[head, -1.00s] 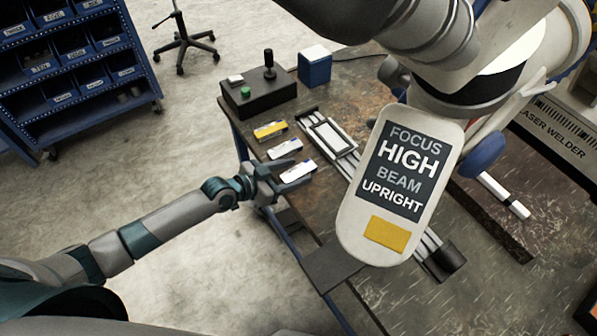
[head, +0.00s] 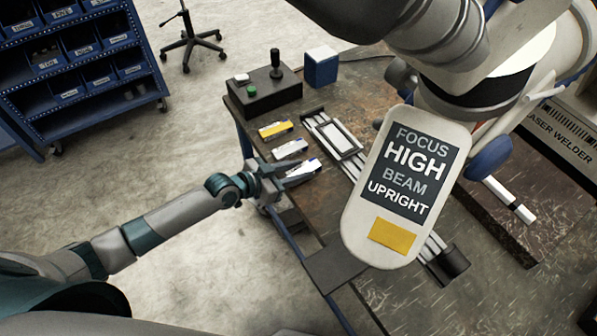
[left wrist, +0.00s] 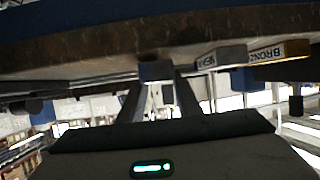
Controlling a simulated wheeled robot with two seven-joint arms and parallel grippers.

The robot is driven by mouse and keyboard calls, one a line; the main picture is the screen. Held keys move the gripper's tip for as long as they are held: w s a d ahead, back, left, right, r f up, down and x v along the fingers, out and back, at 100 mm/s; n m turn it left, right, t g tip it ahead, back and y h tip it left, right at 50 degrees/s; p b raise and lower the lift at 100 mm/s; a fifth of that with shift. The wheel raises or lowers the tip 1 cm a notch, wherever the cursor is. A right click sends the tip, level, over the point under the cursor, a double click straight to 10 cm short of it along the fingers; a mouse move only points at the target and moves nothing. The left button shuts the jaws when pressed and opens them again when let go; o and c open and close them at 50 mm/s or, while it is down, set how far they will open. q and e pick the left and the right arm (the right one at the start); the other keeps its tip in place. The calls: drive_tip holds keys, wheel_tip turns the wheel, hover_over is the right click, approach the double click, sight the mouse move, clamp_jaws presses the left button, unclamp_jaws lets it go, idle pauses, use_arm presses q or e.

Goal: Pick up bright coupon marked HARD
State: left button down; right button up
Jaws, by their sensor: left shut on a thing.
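My left gripper (head: 284,176) is at the table's left edge, shut on the nearest coupon (head: 306,169), a pale block with a darker blue-purple edge. Its fingers cover part of the coupon, and I cannot read its marking. The yellow one reads BRONZE in the left wrist view (left wrist: 280,52); the grey one's lettering is too blurred. My right gripper is not in view.
A slide rail with a framed plate (head: 335,138) lies right of the coupons. A control box with joystick (head: 264,96) and a blue block (head: 320,67) stand behind.

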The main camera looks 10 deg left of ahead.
sight(298, 172)
use_arm(q)
wheel_tip(298, 172, up, 4)
drive_tip(key=shift+w+f+b, duration=0.1)
drive_tip(key=shift+f+b, duration=0.15)
drive_tip(key=shift+b, duration=0.2)
drive_tip(key=w+d+r+b, duration=0.4)
drive_tip(key=w+r, duration=0.2)
drive_tip(key=w, duration=0.4)
drive_tip(key=shift+w+d+r, duration=0.25)
drive_tip(key=shift+w+r, duration=0.05)
drive_tip(key=shift+r, duration=0.1)
